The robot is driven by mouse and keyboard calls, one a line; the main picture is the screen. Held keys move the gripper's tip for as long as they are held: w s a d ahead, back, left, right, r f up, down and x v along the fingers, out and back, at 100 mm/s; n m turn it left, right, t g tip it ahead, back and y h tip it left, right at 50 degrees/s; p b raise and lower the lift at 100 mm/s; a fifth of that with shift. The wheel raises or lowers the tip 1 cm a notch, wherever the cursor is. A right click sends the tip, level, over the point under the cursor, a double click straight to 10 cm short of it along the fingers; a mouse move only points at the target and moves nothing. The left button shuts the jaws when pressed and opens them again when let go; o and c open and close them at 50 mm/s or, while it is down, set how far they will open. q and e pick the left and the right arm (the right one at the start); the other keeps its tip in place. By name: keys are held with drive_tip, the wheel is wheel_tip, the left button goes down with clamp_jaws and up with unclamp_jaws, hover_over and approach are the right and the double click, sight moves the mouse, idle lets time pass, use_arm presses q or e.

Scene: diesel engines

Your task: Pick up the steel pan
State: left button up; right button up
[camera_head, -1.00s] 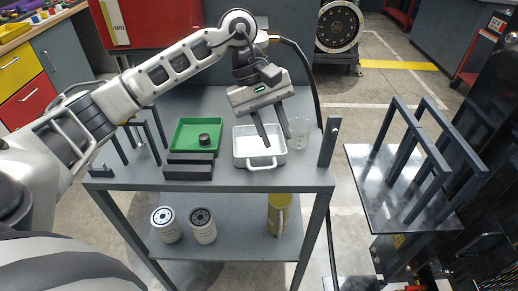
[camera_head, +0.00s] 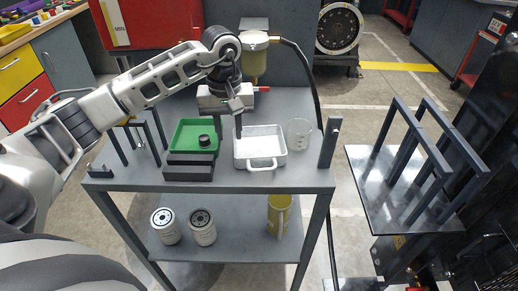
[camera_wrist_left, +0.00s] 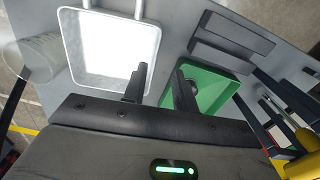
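The steel pan (camera_head: 262,162) is a light, shallow rectangular tray with a handle at its near side. It sits on the grey cart top, right of a green tray (camera_head: 180,134). In the left wrist view the steel pan (camera_wrist_left: 75,58) is at upper left. My left gripper (camera_head: 229,134) is open and empty, with fingers pointing down at the pan's left side. In the left wrist view one finger overlaps the pan's edge and the other overlaps the green tray (camera_wrist_left: 215,92). I cannot tell whether either touches. My right gripper is not in view.
A clear beaker (camera_head: 300,134) stands close right of the pan. Dark blocks (camera_head: 188,172) lie in front of the green tray, which holds a small dark round part (camera_head: 204,140). A dark upright post (camera_head: 329,143) stands at the cart's right edge.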

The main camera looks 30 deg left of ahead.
sight(259, 152)
use_arm(q)
drive_tip(key=f, duration=0.3)
drive_tip(key=f+p, duration=0.1)
drive_tip(key=f, duration=0.1)
drive_tip(key=shift+w+d, duration=0.2)
drive_tip(key=shift+w, duration=0.15)
clamp_jaws()
drive_tip(key=shift+r, duration=0.1)
